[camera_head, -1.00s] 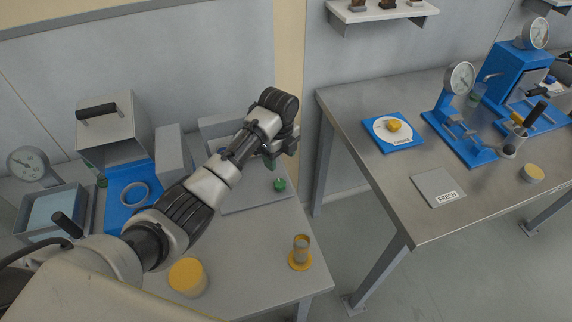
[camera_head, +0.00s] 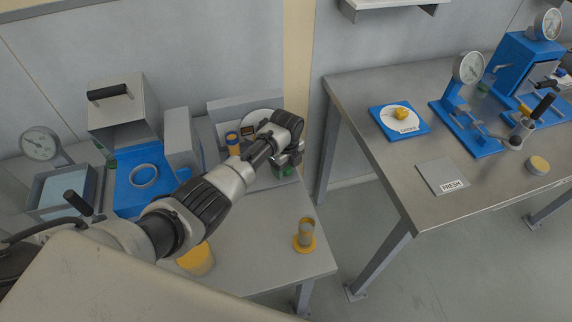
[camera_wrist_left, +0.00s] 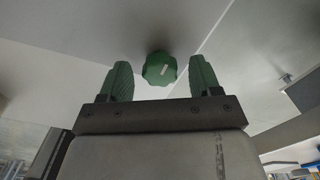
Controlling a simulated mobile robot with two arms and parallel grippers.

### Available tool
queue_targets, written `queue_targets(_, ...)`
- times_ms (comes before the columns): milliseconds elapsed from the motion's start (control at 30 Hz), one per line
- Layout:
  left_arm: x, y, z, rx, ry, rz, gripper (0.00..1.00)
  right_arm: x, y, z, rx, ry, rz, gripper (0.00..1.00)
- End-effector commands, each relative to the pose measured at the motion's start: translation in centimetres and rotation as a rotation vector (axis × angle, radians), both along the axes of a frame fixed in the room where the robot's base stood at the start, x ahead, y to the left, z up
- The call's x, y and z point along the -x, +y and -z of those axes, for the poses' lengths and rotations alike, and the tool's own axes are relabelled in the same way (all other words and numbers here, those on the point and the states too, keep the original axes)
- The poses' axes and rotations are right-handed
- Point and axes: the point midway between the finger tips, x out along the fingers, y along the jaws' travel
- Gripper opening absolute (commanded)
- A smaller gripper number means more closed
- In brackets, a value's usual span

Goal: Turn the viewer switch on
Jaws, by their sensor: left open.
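The viewer seems to be the low grey unit on the left table, with an upright back panel (camera_head: 217,110) and a pale round disc (camera_head: 259,118). In the left wrist view a green scalloped knob (camera_wrist_left: 159,68) with a short pale mark sits on a light grey surface; I take it as the switch. My left gripper (camera_head: 287,163) hangs over the unit's right part and largely hides the knob in the head view. In the wrist view the left gripper (camera_wrist_left: 160,80) is open, its green fingers either side of the knob. Contact cannot be told.
An amber cylinder with a blue top (camera_head: 232,142) stands on the unit. A grey block (camera_head: 182,140) is to its left, and an amber flanged cup (camera_head: 305,234) stands near the table's front right. A steel table (camera_head: 380,165) is across a gap to the right.

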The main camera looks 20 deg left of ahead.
Motion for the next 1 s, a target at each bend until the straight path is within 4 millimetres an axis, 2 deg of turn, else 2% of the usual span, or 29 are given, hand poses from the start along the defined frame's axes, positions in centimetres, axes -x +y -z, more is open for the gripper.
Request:
queue_targets(100,0.0,0.0,0.0,0.0,0.0,0.0,0.63,0.6,0.0,0.0,0.001,0.009,0.0,0.61)
queue_targets(433,0.0,0.0,0.0,0.0,0.001,-0.001,0.14,1.2,0.0,0.1,0.001,0.019,0.0,0.61)
queue_targets(733,0.0,0.0,-0.1,0.0,0.001,-0.04,0.14,1.1,0.0,-0.2,0.001,0.018,0.0,0.61)
queue_targets(1000,0.0,0.0,-0.3,-0.001,0.001,-0.203,0.14,1.0,0.1,-1.0,-0.001,0.016,0.001,0.61)
